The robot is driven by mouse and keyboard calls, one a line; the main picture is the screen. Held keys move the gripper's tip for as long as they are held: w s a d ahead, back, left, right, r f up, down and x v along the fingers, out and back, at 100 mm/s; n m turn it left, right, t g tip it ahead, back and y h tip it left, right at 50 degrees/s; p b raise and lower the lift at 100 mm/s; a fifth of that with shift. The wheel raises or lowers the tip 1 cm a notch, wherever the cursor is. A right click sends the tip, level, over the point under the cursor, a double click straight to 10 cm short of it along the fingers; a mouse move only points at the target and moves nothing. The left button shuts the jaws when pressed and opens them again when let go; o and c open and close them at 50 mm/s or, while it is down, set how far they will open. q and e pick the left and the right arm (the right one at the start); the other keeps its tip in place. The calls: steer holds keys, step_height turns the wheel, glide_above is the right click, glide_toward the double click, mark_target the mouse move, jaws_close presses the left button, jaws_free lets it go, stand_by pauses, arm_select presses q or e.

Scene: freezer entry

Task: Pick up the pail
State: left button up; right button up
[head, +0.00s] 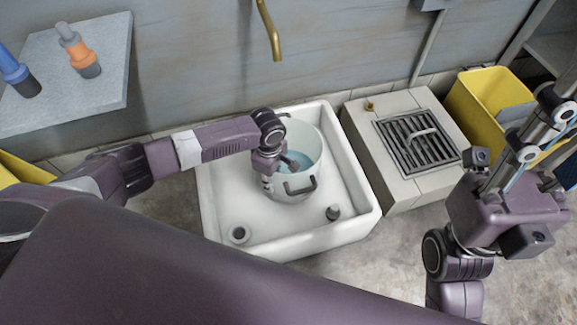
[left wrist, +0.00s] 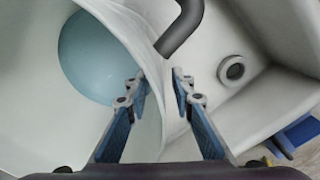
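The white pail (head: 300,183) stands in the white sink (head: 350,222), with bluish water inside and a dark handle on its near side. My left gripper (head: 287,161) is at the pail's left rim. In the left wrist view my left gripper (left wrist: 161,78) is open, with one finger inside the pail (left wrist: 85,135) and the other outside. The pail's thin wall runs between the fingers, and gaps show beside it. A dark curved handle (left wrist: 182,27) is just ahead of the fingertips. My right gripper (head: 540,135) is far right, away from the pail; its fingertips are unclear.
A brass spout (head: 269,30) hangs above the sink. A block with a dark grate (head: 418,140) stands to its right, beside a yellow bin (head: 467,105). A grey shelf (head: 60,108) with bottles is at the upper left. The drain (head: 239,234) shows on the sink floor.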

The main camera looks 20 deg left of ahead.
arm_select(q)
steer(key=shift+c, duration=0.4)
jaws_close()
steer(key=shift+w+r, duration=0.1)
steer(key=shift+r, duration=0.05)
steer(key=shift+r, duration=0.1)
